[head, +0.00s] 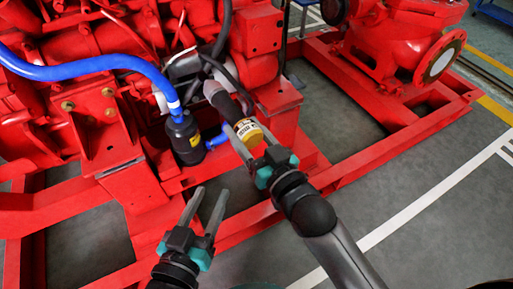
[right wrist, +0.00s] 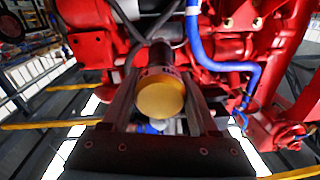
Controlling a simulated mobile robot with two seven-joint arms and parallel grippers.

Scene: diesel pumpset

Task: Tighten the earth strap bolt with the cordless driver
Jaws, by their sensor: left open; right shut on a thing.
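My right gripper (head: 246,133) is shut on the cordless driver (head: 249,131), a dark cylindrical tool with a yellow, printed end. In the right wrist view the driver (right wrist: 161,98) sits between the two fingers, its round yellow end facing the camera and its dark body pointing away to the red machine. In the head view its dark front end reaches in among black cables on the pumpset (head: 105,140). The earth strap bolt cannot be made out; the driver and cables may cover it. My left gripper (head: 211,191) is open and empty, lower left of the driver, above the red base frame.
A blue hose (head: 75,70) runs to a black canister (head: 184,138) left of the driver. Red base frame rails (head: 345,172) cross below. A red pump with a round flange (head: 440,60) stands at upper right. Grey floor with white lines (head: 430,225) is clear at lower right.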

